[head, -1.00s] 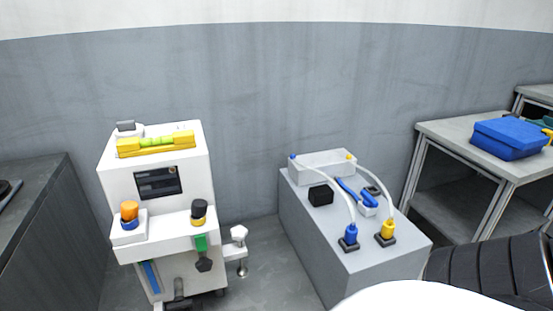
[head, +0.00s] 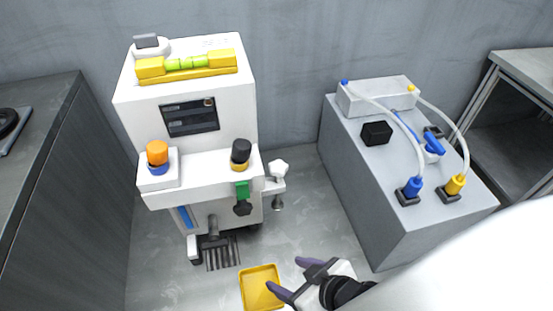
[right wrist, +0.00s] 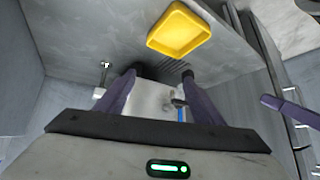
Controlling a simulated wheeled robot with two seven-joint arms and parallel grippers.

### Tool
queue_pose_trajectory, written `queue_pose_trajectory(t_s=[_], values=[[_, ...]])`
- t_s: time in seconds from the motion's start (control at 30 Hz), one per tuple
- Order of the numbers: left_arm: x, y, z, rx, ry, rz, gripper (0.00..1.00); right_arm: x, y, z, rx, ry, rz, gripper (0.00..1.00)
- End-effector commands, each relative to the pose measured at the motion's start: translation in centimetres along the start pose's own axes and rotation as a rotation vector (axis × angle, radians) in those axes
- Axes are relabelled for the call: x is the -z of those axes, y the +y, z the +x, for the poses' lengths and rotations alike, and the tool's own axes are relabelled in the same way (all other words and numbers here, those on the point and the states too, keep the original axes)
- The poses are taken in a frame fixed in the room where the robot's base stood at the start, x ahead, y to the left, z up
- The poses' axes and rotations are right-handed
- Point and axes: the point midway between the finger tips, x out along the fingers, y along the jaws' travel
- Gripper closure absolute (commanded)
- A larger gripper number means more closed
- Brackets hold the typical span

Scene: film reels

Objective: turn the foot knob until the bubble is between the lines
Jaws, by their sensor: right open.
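The white foot knob (head: 279,167) sticks out on a bracket at the machine's lower right side, with a thin metal foot below it. What looks like this foot also shows in the right wrist view (right wrist: 104,72), left of the fingers. The yellow spirit level (head: 187,65) lies on top of the white machine (head: 130,97). Its vial is bright green; the bubble is too small to place against the lines. My right gripper (head: 286,276) is open and empty, in front of and below the knob, apart from it. A purple finger, apparently my left gripper's, shows at the right of the wrist view.
A yellow tray (head: 262,288) lies on the floor beside my right gripper. A grey bench (head: 357,200) with cables and plugs stands to the right. A dark cabinet (head: 70,200) stands at the left. Floor between machine and bench is clear.

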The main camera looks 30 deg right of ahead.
Motion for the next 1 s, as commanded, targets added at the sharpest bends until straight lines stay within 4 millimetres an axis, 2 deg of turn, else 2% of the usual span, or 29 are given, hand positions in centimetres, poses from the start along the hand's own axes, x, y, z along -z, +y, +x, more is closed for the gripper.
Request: queue_pose_trajectory(t_s=[0.13, 0.3, 0.43, 0.57, 0.83, 0.93, 1.0], values=[[0.4, 0.0, 0.6, -0.004, 0.028, -0.01, 0.38, -0.5, 1.2, -0.5, -0.028, -0.102, -0.011, 0.38], [-1.2, 0.4, 0.3, -0.01, 0.011, -0.029, 0.38, -1.0, 2.3, -1.6, -0.046, -0.202, -0.029, 0.38], [-1.7, 0.4, 0.8, -0.012, 0.014, -0.039, 0.38, -1.2, 2.7, -2.0, -0.021, -0.264, -0.074, 0.38], [-1.2, 0.5, 0.7, -0.015, 0.03, -0.045, 0.38, -0.6, 1.8, -1.1, 0.081, -0.259, -0.167, 0.38], [-1.1, 0.6, 0.6, -0.017, 0.034, -0.05, 0.38, 1.9, 0.3, 1.8, 0.28, -0.118, -0.298, 0.38], [-1.3, 0.7, 0.6, -0.017, 0.031, -0.051, 0.38, 3.5, 0.7, 3.0, 0.339, -0.036, -0.322, 0.38], [-1.4, 0.7, 0.5, -0.017, 0.029, -0.051, 0.38, 5.1, 1.6, 3.8, 0.368, 0.037, -0.328, 0.38]])
